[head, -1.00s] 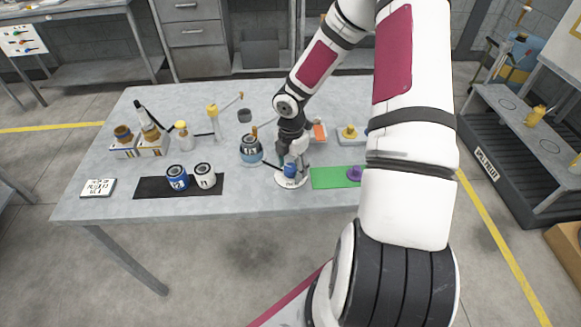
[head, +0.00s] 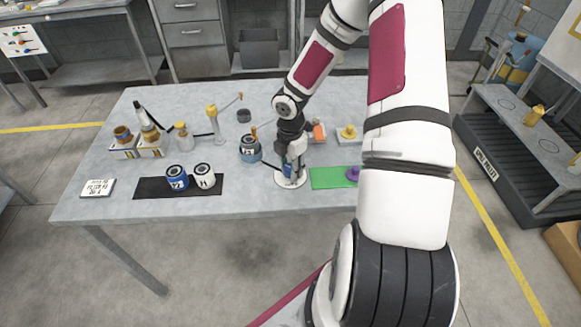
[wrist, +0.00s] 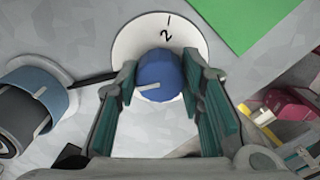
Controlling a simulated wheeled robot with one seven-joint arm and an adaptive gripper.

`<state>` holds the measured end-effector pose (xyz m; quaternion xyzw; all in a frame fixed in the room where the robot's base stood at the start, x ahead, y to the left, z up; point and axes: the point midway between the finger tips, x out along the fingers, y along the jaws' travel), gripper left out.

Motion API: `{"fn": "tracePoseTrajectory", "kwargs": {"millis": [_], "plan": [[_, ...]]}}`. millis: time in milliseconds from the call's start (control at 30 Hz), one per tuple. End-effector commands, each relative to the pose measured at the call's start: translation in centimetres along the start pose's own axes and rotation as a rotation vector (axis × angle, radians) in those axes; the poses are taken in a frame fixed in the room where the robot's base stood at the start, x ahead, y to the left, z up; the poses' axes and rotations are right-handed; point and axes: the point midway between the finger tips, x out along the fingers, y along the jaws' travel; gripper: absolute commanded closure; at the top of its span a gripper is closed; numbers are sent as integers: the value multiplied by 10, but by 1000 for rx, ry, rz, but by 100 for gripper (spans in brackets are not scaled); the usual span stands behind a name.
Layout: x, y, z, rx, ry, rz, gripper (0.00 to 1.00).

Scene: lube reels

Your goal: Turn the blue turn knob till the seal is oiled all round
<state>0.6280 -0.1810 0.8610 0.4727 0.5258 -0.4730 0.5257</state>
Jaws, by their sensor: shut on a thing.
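The blue turn knob (wrist: 158,78) sits on a round white dial plate (wrist: 195,40) marked "2" in the wrist view. A pale pointer line on the knob points toward the lower left. My gripper (wrist: 160,88) has its two fingers on either side of the knob, shut on it. In the head view the knob (head: 288,170) is partly hidden by my gripper (head: 290,165), and the white plate (head: 290,182) shows under it. A can with a blue ring (head: 250,148) stands just left of the dial; its seal cannot be made out clearly.
A green mat (head: 330,178) with a purple knob (head: 352,174) lies right of the dial. A black mat (head: 150,190) holds a blue can (head: 177,178) and a white can (head: 204,176). An orange-topped block and a yellow knob (head: 349,131) stand behind. The table's front edge is clear.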

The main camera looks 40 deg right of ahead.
Motion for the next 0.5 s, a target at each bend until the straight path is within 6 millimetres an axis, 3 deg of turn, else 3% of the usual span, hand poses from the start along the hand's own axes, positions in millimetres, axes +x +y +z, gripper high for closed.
{"fn": "tracePoseTrajectory", "kwargs": {"millis": [500], "plan": [[-1, 0, 0, 441, -1, 0, 93]]}}
